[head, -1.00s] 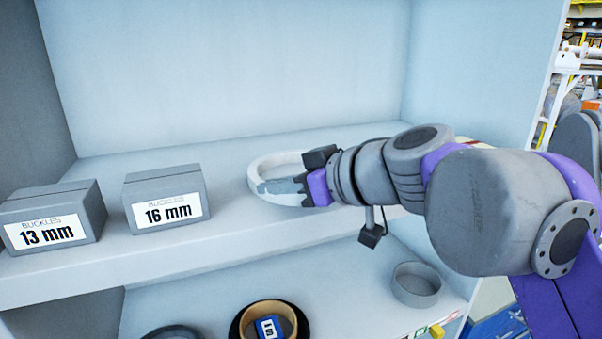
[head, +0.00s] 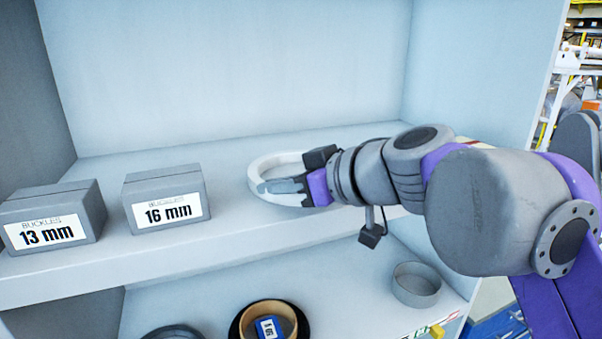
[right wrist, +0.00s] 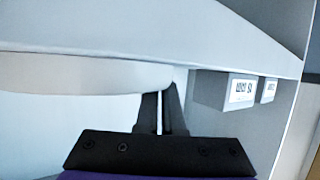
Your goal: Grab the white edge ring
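The white edge ring (head: 262,168) lies flat at the upper shelf, right of the 16 mm box. My right gripper (head: 284,185) reaches in from the right at the ring's near right side, and its dark fingers cover part of the band. In the right wrist view the ring (right wrist: 75,75) stretches to the left from the fingertips. The right fingers (right wrist: 161,112) are close together with a thin pale strip between them, and look shut on the ring's band. My left gripper is not in view.
Grey buckle boxes marked 13 mm (head: 52,222) and 16 mm (head: 166,205) stand on the upper shelf (head: 200,243) to the left. On the lower shelf are a grey ring (head: 416,286) and a tan ring (head: 270,307) around a blue item. A side wall (head: 480,75) rises at the right.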

